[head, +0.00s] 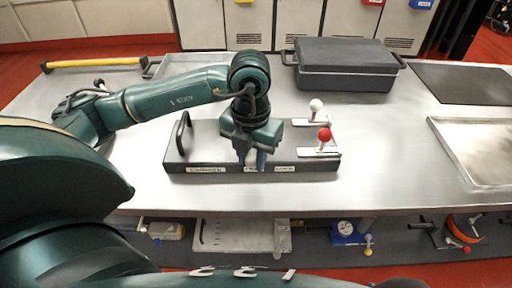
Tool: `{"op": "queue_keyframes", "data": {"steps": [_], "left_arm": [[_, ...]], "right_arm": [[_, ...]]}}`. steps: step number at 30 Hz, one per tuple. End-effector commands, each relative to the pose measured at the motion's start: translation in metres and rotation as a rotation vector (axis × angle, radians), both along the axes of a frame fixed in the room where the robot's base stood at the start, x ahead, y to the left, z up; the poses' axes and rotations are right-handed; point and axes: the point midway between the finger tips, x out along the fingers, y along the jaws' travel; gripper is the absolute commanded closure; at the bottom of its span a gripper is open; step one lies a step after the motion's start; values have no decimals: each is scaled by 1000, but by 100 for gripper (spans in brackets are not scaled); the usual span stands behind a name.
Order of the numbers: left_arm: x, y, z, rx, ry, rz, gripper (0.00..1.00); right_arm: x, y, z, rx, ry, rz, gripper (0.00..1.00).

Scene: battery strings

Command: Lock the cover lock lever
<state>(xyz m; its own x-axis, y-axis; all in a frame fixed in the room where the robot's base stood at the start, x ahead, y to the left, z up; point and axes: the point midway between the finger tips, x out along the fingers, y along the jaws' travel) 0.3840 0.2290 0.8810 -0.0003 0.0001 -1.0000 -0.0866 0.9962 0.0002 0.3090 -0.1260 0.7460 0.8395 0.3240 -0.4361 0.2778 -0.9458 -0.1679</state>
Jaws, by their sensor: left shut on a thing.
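A dark box-like panel (213,150) lies on the steel table, with white labels along its front edge. One label reads roughly "Lock"; the middle label is partly covered. A lever with a red knob (324,135) and one with a white knob (316,105) stand at its right end, both clear of my gripper. A black handle (183,132) stands at its left end. My left gripper (251,160) points down over the panel's front middle. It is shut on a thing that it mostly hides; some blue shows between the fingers. I cannot tell which part is the cover lock lever.
A dark grey lidded case (345,65) stands at the back. A black mat (463,83) and a shallow metal tray (480,150) lie at the right. A yellow bar (95,63) is at the back left. The table (390,140) right of the panel is clear.

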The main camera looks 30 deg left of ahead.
Motion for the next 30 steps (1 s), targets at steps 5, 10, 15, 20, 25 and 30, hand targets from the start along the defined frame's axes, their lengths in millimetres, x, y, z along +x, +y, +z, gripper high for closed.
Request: {"op": "queue_keyframes", "data": {"steps": [5,10,15,20,25,30], "left_arm": [[1,-7,1,-2,0,83,95],[2,-10,0,-2,-2,137,95],[2,-11,0,-2,-2,147,95],[2,-11,0,-2,-2,146,95],[3,-15,1,-3,-1,191,95],[5,-21,1,-3,0,271,95]], "right_arm": [[0,0,3,0,0,0,51],[0,0,5,0,-2,1,51],[1,0,6,1,-5,0,51],[1,0,7,2,-7,1,51],[1,0,9,2,-8,1,51],[1,0,12,2,-8,1,51]]}}
